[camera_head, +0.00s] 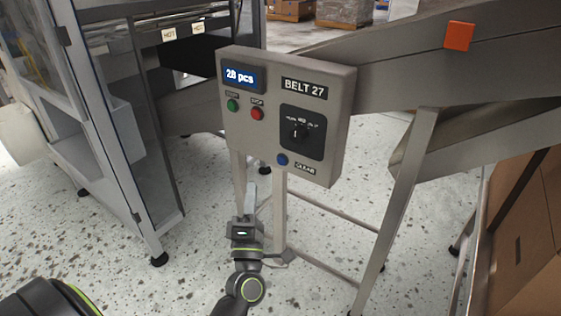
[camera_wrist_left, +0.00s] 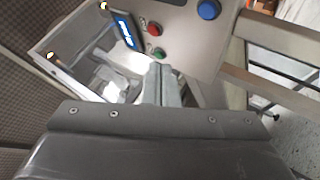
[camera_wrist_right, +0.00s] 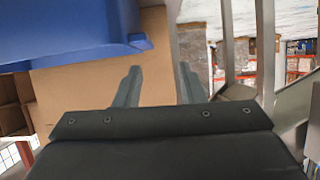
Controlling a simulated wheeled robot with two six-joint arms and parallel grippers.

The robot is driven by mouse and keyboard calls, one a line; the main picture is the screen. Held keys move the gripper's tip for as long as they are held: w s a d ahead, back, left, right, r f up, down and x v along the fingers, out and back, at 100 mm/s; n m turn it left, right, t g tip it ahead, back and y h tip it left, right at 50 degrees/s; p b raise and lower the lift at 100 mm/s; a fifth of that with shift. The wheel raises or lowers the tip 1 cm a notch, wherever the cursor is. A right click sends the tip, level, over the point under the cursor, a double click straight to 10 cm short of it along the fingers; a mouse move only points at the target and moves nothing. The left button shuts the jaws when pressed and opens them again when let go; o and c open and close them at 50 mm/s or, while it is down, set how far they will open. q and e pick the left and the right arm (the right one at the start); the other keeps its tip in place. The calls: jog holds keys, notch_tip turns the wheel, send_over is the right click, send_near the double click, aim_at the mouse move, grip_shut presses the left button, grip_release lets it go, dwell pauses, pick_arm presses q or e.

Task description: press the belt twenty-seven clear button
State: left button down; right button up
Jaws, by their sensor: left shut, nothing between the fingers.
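The BELT 27 panel (camera_head: 262,130) is a grey box on legs. Its blue button (camera_head: 282,160) sits at the lower edge beside the clear label (camera_head: 305,167); the button also shows at the top of the left wrist view (camera_wrist_left: 208,9). My left gripper (camera_head: 250,188) is shut and empty, below and left of the blue button, apart from it in the head view. In the left wrist view its fingertips (camera_wrist_left: 159,68) appear just below the green button. My right gripper (camera_wrist_right: 158,70) is open and shows only in its wrist view, in front of a cardboard surface.
The panel also has a lit display (camera_head: 239,76), a green button (camera_head: 233,105), a red button (camera_head: 257,114) and a dial (camera_head: 297,132). Sloped conveyor metalwork (camera_head: 400,75) runs right. Cardboard boxes (camera_head: 530,225) stand at the right. A blue bin (camera_wrist_right: 70,30) shows at right wrist.

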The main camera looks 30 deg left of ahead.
aim_at(281, 161)
pick_arm(q)
jog(key=shift+a+n+y, duration=0.2)
jog(key=shift+n+y, duration=0.2)
jog(key=shift+w, duration=0.1)
